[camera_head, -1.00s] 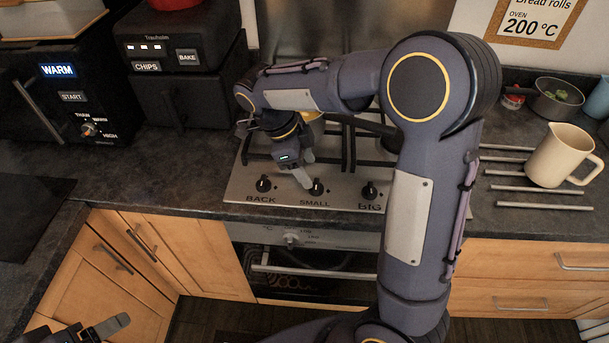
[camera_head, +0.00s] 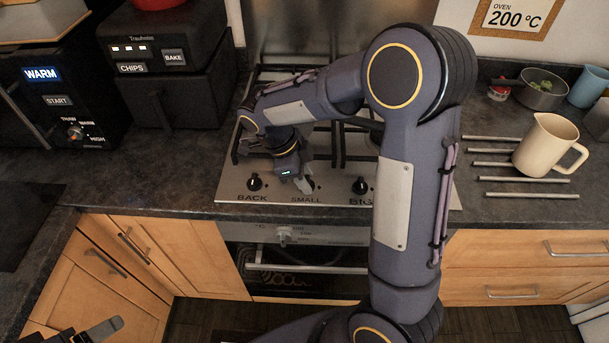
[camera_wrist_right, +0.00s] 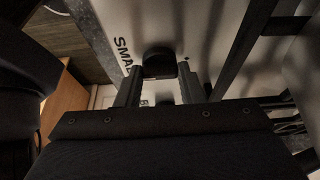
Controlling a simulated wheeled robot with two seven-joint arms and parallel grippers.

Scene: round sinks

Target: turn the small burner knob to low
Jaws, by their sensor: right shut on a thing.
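The small burner knob (camera_wrist_right: 160,62) is black and round, beside the SMALL label on the steel hob panel. In the right wrist view it sits between the two fingertips of my right gripper (camera_wrist_right: 158,90), which is shut on it. In the head view the right gripper (camera_head: 304,184) reaches down over the knob just above the SMALL label and mostly hides it. The knob's pointer cannot be made out. My left gripper (camera_head: 103,329) shows only in part at the bottom left, away from the hob; its opening cannot be judged.
The BACK knob (camera_head: 254,182) and BIG knob (camera_head: 360,186) stand on either side. The hob grates (camera_head: 340,145) lie behind. A cream jug (camera_head: 545,145) stands on metal bars at right. The oven handle (camera_head: 300,268) runs below the counter edge.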

